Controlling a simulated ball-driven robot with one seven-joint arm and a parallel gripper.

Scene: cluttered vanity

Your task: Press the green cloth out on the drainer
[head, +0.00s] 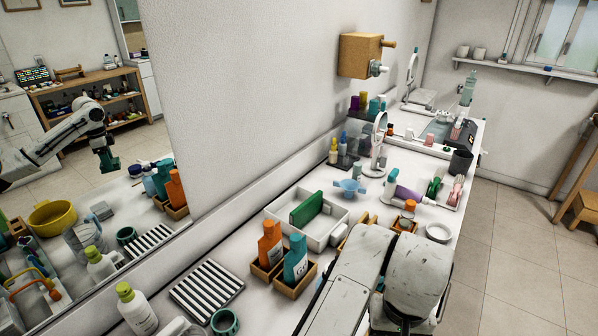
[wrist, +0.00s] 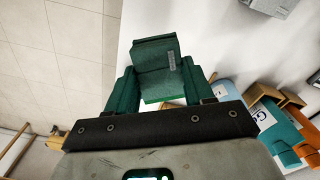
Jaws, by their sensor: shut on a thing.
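My gripper (wrist: 157,78) is shut on the green cloth (wrist: 153,60), a thick dark green folded block between its green fingers in the wrist view. In the head view my arm (head: 385,275) covers the lower right, and the gripper itself is hidden there; its reflection in the mirror (head: 108,160) shows a green thing at the fingers. The drainer (head: 207,291), a ribbed dark-and-white rack, lies flat on the counter at lower left of the head view, with nothing on its bars. The held cloth is apart from it.
A white tray (head: 329,237) with an upright green panel (head: 306,209) stands behind the drainer. Orange (head: 270,246) and teal (head: 295,260) bottles stand in wooden boxes to the drainer's right. A green ring cup (head: 225,322) and a white bottle (head: 137,309) flank its front.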

